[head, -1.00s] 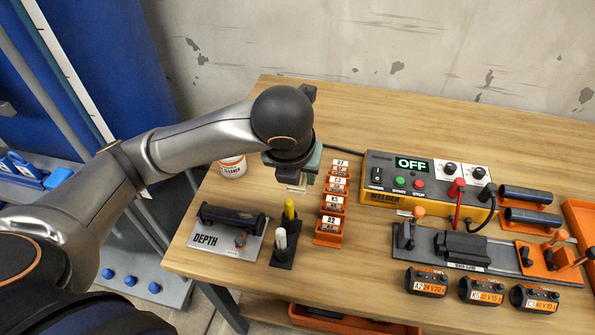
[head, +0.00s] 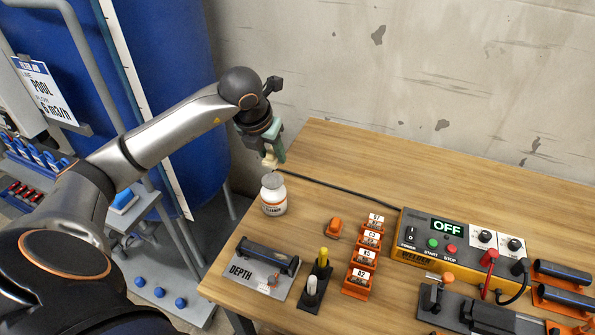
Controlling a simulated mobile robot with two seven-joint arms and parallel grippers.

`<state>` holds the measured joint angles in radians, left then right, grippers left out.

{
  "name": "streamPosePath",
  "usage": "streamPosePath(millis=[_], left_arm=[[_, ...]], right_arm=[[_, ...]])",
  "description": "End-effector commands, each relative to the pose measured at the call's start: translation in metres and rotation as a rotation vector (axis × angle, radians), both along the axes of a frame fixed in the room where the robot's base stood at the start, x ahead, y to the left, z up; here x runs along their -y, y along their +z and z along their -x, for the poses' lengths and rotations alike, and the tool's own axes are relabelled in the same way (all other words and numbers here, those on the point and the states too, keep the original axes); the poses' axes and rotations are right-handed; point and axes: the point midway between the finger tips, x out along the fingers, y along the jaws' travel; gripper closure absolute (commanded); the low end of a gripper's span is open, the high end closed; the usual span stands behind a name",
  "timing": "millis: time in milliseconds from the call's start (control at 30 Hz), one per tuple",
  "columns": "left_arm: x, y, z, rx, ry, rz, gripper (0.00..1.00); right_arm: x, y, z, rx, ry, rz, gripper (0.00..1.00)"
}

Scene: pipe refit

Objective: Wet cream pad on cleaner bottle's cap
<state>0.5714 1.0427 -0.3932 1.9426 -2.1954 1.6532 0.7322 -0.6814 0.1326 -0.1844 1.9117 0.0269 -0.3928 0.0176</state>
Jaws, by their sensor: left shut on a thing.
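The cleaner bottle (head: 273,197) is white with an orange-marked label and stands upright near the table's left edge. Its cap (head: 272,180) faces up. My left gripper (head: 270,160) points down just above the cap and is shut on the cream pad (head: 269,163), a small pale block at its fingertips. The pad is very close to the cap; I cannot tell whether they touch. My right gripper is not in view.
A depth gauge plate (head: 240,272), a stand with yellow and white markers (head: 318,285), an orange piece (head: 334,227) and a row of labelled orange holders (head: 357,284) are in front. The welder box (head: 440,262) is at right. The back of the table is mostly clear.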

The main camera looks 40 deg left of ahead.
Motion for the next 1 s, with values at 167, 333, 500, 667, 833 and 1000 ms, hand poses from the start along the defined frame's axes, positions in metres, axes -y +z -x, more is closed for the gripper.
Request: streamPosePath(millis=[167, 333, 500, 667, 833, 1000], left_arm=[[-0.009, -0.001, -0.001, -0.001, -0.003, 0.002, 1.00], [-0.009, -0.013, -0.001, -0.002, -0.004, 0.002, 1.00], [-0.009, -0.031, -0.001, -0.002, -0.004, 0.001, 1.00], [-0.009, -0.047, -0.001, -0.002, -0.004, 0.002, 1.00], [-0.009, -0.057, -0.001, -0.001, -0.004, 0.001, 1.00], [-0.008, -0.057, -0.001, -0.001, -0.004, 0.001, 1.00]], right_arm=[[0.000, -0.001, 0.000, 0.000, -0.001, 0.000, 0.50], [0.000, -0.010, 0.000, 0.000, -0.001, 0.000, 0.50], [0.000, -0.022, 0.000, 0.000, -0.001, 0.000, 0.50], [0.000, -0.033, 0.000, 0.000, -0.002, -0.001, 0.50], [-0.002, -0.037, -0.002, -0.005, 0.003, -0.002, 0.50], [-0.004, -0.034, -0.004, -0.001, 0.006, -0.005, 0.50]])
